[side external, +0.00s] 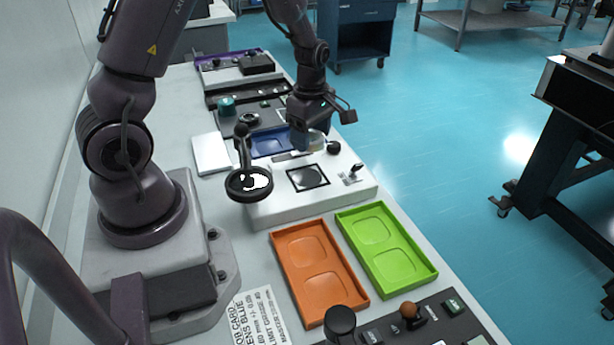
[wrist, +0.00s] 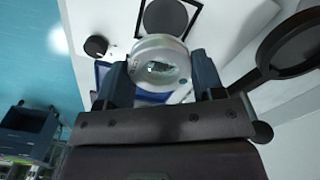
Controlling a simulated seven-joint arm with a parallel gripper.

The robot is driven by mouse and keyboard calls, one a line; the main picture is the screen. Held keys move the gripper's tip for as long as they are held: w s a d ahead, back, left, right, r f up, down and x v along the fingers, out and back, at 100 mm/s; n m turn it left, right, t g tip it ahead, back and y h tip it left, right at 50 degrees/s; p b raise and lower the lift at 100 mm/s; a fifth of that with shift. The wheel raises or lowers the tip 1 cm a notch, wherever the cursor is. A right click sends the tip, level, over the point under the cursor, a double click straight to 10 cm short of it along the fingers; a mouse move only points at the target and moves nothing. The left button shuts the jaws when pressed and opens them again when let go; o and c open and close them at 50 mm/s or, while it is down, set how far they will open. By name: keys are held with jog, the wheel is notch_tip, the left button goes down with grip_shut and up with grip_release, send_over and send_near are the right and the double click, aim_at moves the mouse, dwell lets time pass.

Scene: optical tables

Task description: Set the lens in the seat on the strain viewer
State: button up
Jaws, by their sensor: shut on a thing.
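My gripper (wrist: 159,82) is shut on the lens (wrist: 158,62), a clear round disc with a pale rim held between the two blue fingers in the wrist view. In the side view the lens (side external: 313,140) shows faintly below my gripper, above the back edge of the white strain viewer (side external: 283,206). The seat (side external: 308,178) is a dark round disc in a black square frame on the viewer's top. It also shows in the wrist view (wrist: 166,17), just beyond the lens. The lens is apart from the seat.
A round black magnifier (side external: 249,184) on an arm stands at the viewer's left. Small knobs (side external: 334,147) sit on the viewer. A blue tray (side external: 268,143) lies behind it, orange (side external: 291,246) and green (side external: 409,278) trays in front. A job card (side external: 258,318) lies near my base.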

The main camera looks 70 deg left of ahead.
jog(key=n, duration=0.1)
send_over(307, 178)
notch_tip(307, 178, down, 4)
jog(key=shift+f, duration=2.3)
jog(key=shift+f, duration=0.15)
jog(key=o, duration=0.9)
jog(key=shift+o, duration=0.2)
